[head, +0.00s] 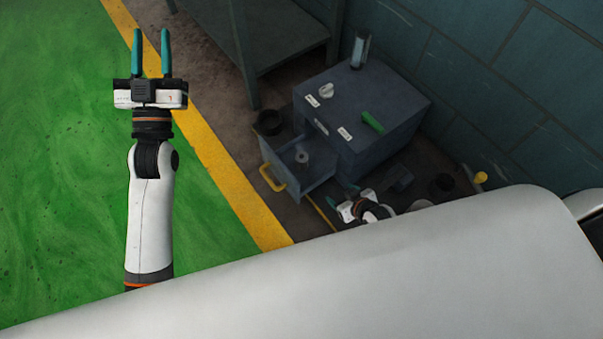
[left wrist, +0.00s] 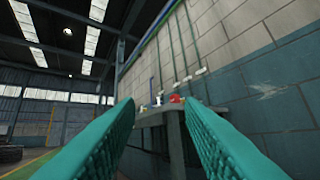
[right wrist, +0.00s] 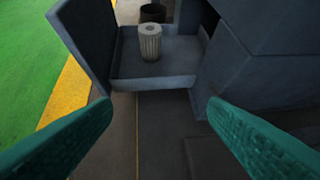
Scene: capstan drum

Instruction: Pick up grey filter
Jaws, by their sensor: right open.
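The grey filter is a ribbed cylinder with a hole in its top. It stands upright in the open drawer (head: 318,179) of the blue-grey cabinet (head: 392,105); the filter (head: 301,156) looks small in the head view. In the right wrist view the filter (right wrist: 150,42) shows ahead, inside the drawer (right wrist: 150,82). My right gripper (head: 341,195) is open and empty, just outside the drawer and apart from the filter; its fingers (right wrist: 160,108) frame the floor.
The drawer has a yellow handle (head: 272,178). On the cabinet top lie a green object (head: 372,122) and a white knob-like piece (head: 326,90). A dark round container (head: 268,122) stands beside the drawer. A metal table (head: 275,40) stands behind. The green floor (head: 70,150) is clear.

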